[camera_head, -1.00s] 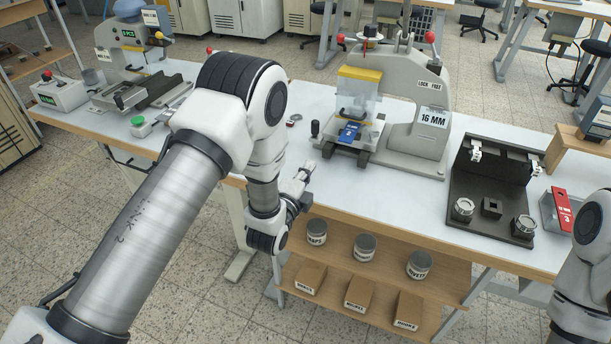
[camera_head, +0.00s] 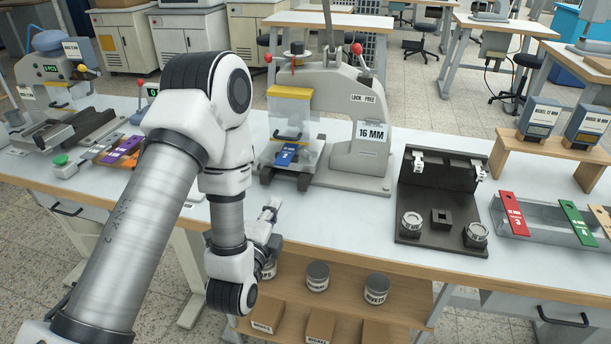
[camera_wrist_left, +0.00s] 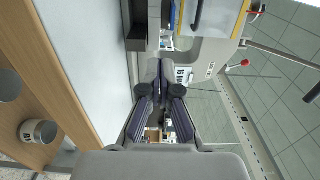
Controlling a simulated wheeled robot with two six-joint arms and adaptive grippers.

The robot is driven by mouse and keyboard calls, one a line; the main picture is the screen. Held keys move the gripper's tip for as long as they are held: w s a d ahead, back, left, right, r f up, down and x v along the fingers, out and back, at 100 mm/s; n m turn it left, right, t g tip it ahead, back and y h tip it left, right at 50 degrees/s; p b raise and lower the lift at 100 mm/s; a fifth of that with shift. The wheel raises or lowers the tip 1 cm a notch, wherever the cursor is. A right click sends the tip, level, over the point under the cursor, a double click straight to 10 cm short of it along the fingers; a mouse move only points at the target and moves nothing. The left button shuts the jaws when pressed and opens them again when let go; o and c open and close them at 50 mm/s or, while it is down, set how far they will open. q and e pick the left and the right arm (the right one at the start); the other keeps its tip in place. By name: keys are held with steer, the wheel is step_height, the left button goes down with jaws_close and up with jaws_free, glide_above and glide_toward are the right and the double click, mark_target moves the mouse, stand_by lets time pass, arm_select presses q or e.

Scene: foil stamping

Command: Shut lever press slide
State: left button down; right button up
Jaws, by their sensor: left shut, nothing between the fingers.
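The grey lever press (camera_head: 340,110) stands on the bench, with a "16 MM" label and a clear guard (camera_head: 290,110) under a yellow top edge. Its slide (camera_head: 268,177) sits low at the front on dark rails, with a blue piece (camera_head: 286,154) on it below the guard. How far the slide is out I cannot tell. My left gripper (camera_head: 272,210) is in front of the press, apart from it, shut and empty. In the left wrist view its fingers (camera_wrist_left: 160,68) point toward the press base, with the guard (camera_wrist_left: 215,15) above. My right gripper is out of view.
A dark fixture (camera_head: 440,205) with cups stands right of the press. A tray (camera_head: 545,222) of coloured plates lies further right. Another machine (camera_head: 60,95) stands at the left. A shelf with cans (camera_head: 317,277) is below the bench front. Bench surface right of my left gripper is clear.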

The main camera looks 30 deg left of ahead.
mark_target(297, 162)
arm_select(q)
steer(key=w+b, duration=0.1)
steer(key=w+f+b, duration=0.1)
steer(key=b, duration=0.1)
steer(key=shift+a, duration=0.1)
steer(key=shift+w+a+r+p, duration=0.15)
steer(key=shift+w+r+p, duration=0.4)
steer(key=shift+w, duration=0.4)
steer(key=x, duration=0.9)
steer(key=shift+w+f+p, duration=0.1)
steer(key=shift+w+p, duration=0.05)
steer(key=shift+p, duration=0.15)
steer(key=shift+w+a, duration=0.1)
steer(key=shift+w, duration=0.05)
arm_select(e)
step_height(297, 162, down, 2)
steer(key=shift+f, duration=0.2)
arm_select(q)
steer(key=shift+w, duration=0.1)
steer(key=x, duration=0.3)
steer(key=shift+w, duration=0.2)
steer(key=shift+w+a+r, duration=0.1)
steer(key=shift+a+r, duration=0.05)
steer(key=shift+r, duration=0.1)
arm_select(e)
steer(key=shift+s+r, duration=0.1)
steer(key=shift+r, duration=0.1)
arm_select(q)
steer(key=shift+r, duration=0.1)
